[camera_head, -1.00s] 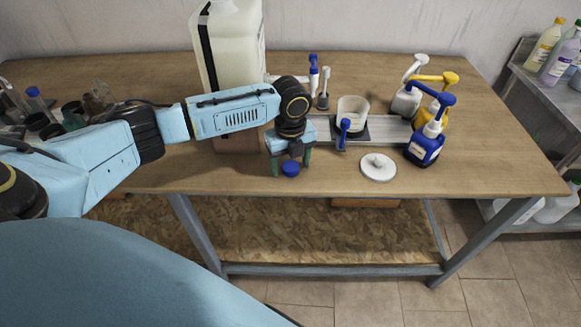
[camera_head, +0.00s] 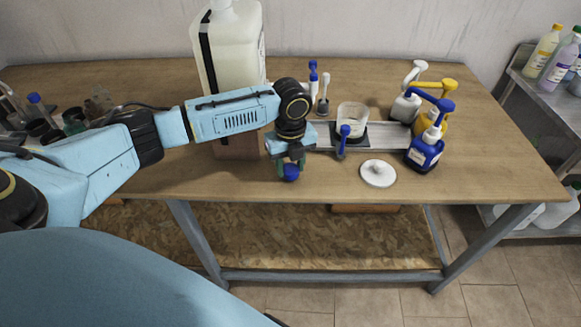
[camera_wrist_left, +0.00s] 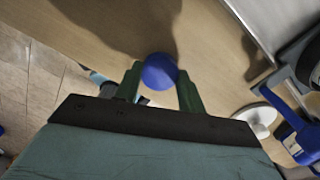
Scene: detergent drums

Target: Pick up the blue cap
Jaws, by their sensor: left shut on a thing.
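The blue cap (camera_head: 291,172) is between the fingers of my left gripper (camera_head: 290,168), near the front edge of the wooden table (camera_head: 230,182). In the left wrist view the round blue cap (camera_wrist_left: 160,71) sits between the two green fingers of my left gripper (camera_wrist_left: 160,88), which is shut on it. Whether the cap still touches the table cannot be told. My right gripper is not in view.
A large white drum (camera_head: 232,50) stands behind my left arm. To the right are a clear beaker (camera_head: 352,115), a white lid (camera_head: 378,173), a blue pump bottle (camera_head: 425,150) and white and yellow pump bottles. The table's front right is bare.

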